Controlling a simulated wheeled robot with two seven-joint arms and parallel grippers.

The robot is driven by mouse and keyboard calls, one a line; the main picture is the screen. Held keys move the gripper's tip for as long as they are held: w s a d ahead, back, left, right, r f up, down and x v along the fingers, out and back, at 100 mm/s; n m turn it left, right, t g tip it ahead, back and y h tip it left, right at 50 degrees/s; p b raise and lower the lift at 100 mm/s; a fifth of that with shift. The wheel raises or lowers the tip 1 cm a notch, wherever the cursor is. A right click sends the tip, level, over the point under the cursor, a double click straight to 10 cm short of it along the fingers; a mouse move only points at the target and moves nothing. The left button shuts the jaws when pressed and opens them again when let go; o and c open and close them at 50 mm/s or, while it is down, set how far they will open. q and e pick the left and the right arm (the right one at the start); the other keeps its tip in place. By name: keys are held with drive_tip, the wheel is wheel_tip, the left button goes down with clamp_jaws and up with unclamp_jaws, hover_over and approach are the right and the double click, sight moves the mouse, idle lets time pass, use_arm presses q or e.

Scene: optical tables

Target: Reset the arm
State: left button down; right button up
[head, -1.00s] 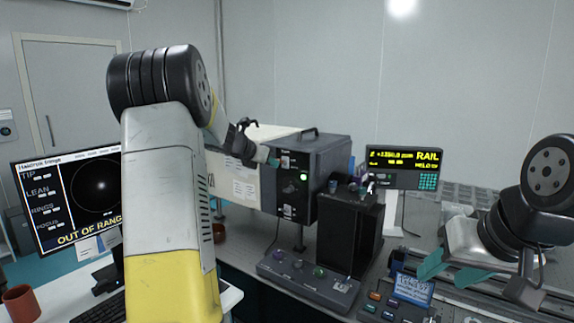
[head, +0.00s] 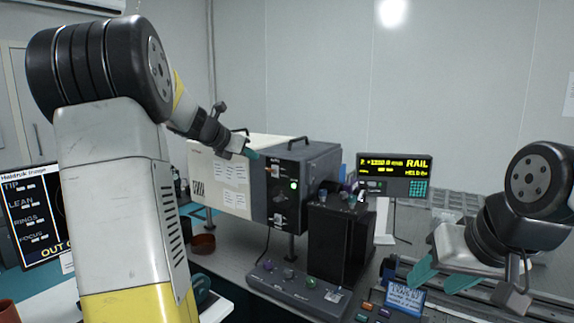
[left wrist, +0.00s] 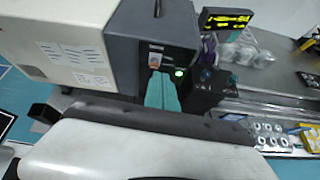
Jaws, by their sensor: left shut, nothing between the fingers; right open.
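My left arm comes in from the left in the head view. Its left gripper (head: 249,154) is shut and empty, with teal fingertips near the upper front of the dark grey instrument box (head: 318,168). I cannot tell whether they touch it. In the left wrist view the closed teal fingers (left wrist: 162,92) lie in front of the box's dark panel (left wrist: 150,45), beside a lit green lamp (left wrist: 179,72). My right gripper (head: 437,279) is open and empty at the lower right, above the bench near the small blue display.
A cream housing (head: 217,190) adjoins the dark box. A black block (head: 336,240) and a knobbed control panel (head: 297,287) stand before it. The yellow-lettered RAIL readout (head: 394,175) is behind. A monitor (head: 30,215) and a brown cup (head: 203,243) are at left.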

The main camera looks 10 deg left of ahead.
use_arm(q)
drive_tip(key=s+d+f+m+g, duration=0.1)
drive_tip(key=s+d+m+g, duration=0.1)
drive_tip(key=s+d+m, duration=0.55)
drive_tip(key=s+d+f+m+g, duration=0.1)
drive_tip(key=s+d+m, duration=0.4)
drive_tip(key=s+m, duration=0.4)
drive_tip(key=s+d+f+m+g+y, duration=0.1)
drive_tip(key=s+f+m, duration=0.3)
drive_tip(key=s+m, duration=0.3)
drive_tip(key=s+d+f+m+g+y, duration=0.1)
drive_tip(key=s+f+m, duration=0.3)
drive_tip(key=s+m, duration=0.4)
drive_tip(key=s, duration=0.3)
drive_tip(key=shift+s+d+f, duration=0.15)
drive_tip(key=shift+s+d, duration=0.05)
drive_tip(key=shift+s, duration=0.1)
